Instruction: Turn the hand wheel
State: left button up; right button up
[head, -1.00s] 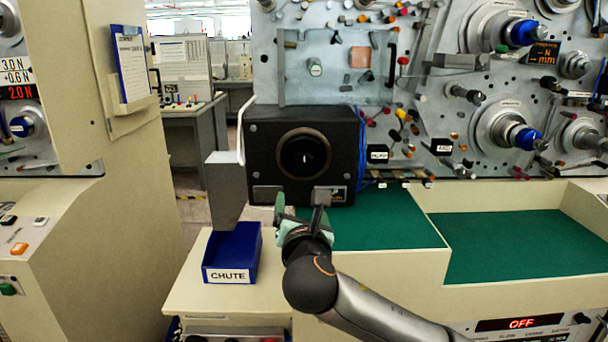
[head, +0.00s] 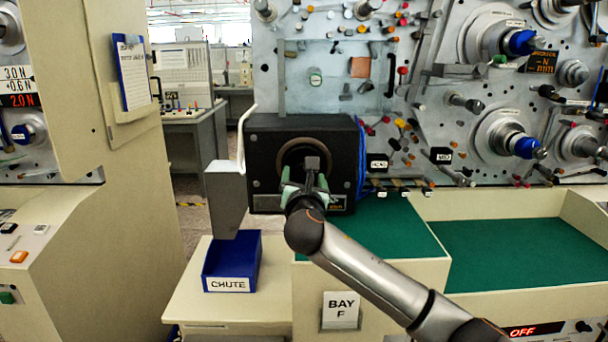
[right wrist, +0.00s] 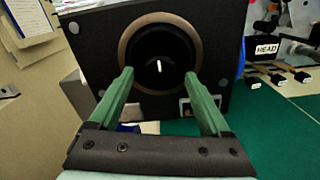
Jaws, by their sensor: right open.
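A dark round wheel (head: 292,153) with a bronze-coloured ring sits on the front of a black box (head: 262,150). My right gripper (head: 304,180) is in front of it and hides its lower part in the head view. In the right wrist view the wheel (right wrist: 150,48) lies ahead, with a short upright white mark near its middle. The green fingers of my right gripper (right wrist: 158,76) are open and empty, one on each side of the wheel's lower half. Whether they touch it cannot be told. My left gripper is not in view.
A grey angled chute (head: 226,198) and a blue tray marked CHUTE (head: 229,285) stand left of the box. A bare green work surface (head: 385,235) lies to the right. A panel with spindles and pegs (head: 440,90) rises behind.

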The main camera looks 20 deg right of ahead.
jog(key=shift+w+d, duration=0.2)
jog(key=shift+w, duration=0.4)
grip_shut()
dwell(0.4)
